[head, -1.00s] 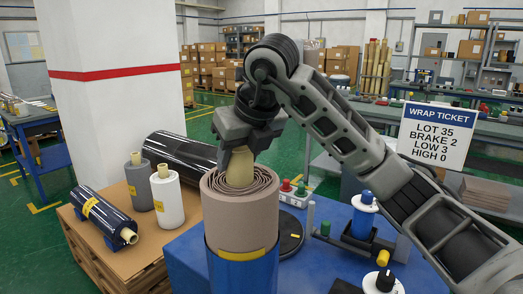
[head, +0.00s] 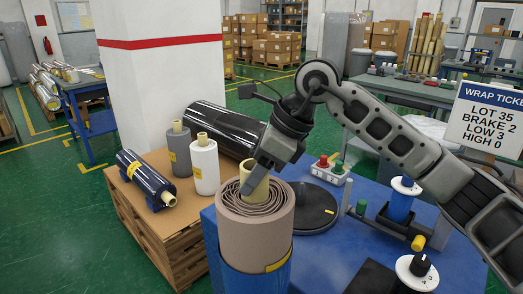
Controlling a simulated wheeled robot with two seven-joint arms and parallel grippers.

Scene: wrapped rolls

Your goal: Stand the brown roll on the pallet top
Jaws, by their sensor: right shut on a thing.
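The brown roll (head: 255,235) stands upright with its lower end in a blue cylindrical holder (head: 255,281) at the front edge of the blue table. A pale yellow core sticks up from its top. My right gripper (head: 256,180) comes down from above and is shut on the brown roll at its core. The pallet (head: 155,222) stands to the left, with a flat brown top. A dark blue roll lies on it at the left, a grey and a white roll stand near its middle, and a large black roll lies at the back. My left gripper is not in view.
The blue table (head: 325,250) carries a black disc (head: 305,210), a button box (head: 330,170) and spool fixtures (head: 400,200) to the right. A white pillar (head: 160,90) rises behind the pallet. The pallet's front corner is bare.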

